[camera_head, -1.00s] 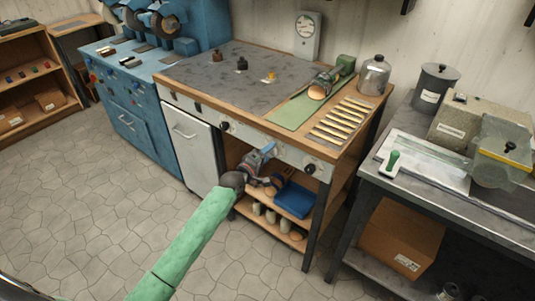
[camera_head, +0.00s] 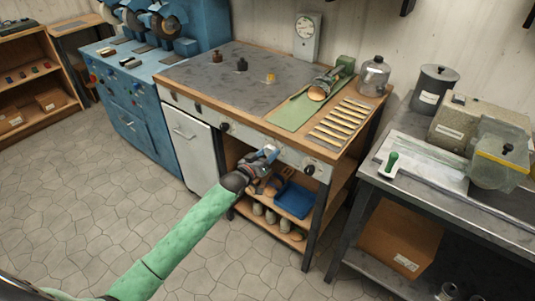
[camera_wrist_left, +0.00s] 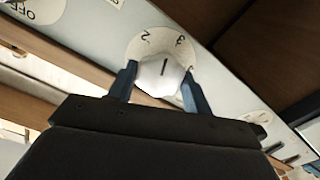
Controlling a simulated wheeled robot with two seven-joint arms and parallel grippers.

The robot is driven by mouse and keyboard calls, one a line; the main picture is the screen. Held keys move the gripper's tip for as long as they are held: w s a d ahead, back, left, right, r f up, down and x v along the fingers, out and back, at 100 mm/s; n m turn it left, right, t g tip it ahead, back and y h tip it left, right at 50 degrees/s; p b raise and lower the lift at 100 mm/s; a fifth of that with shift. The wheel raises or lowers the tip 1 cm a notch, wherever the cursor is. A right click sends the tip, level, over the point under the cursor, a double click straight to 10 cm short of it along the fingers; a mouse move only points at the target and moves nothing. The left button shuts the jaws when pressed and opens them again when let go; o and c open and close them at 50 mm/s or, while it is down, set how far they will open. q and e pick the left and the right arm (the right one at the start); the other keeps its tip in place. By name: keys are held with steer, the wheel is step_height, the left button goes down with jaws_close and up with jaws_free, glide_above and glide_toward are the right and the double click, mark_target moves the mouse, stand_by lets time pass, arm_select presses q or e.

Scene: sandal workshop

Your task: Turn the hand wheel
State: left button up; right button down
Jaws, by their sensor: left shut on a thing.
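A pale, lobed knob (camera_wrist_left: 163,82) with a dark line on its face sits on a round, numbered dial plate (camera_wrist_left: 180,45) in the left wrist view. The numbers 2 and 3 show on the plate. My left gripper (camera_wrist_left: 160,73) is shut on this knob, with one blue finger on each side. In the head view, my left gripper (camera_head: 269,153) is at the front panel (camera_head: 290,156) of the wood-edged workbench, and the knob is mostly hidden there. I cannot make out any spoked hand wheel. My right gripper is not in view.
Black knobs (camera_head: 310,170) sit on the same panel, right and left of my gripper. Below it, an open shelf holds a blue tray (camera_head: 294,199) and several shoe lasts. A metal table (camera_head: 470,205) stands at the right. The floor in front is clear.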

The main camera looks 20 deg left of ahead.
arm_select(q)
steer(key=m, duration=0.3)
steer(key=shift+f+m, duration=0.2)
steer(key=shift+m, duration=0.4)
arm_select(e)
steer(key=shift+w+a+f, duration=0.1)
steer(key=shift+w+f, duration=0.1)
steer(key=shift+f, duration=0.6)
arm_select(q)
steer(key=shift+s, duration=0.1)
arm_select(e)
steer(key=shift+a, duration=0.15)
arm_select(q)
steer(key=o, duration=0.8)
steer(key=shift+o, duration=0.7)
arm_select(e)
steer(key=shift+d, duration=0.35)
arm_select(q)
steer(key=shift+r, duration=0.1)
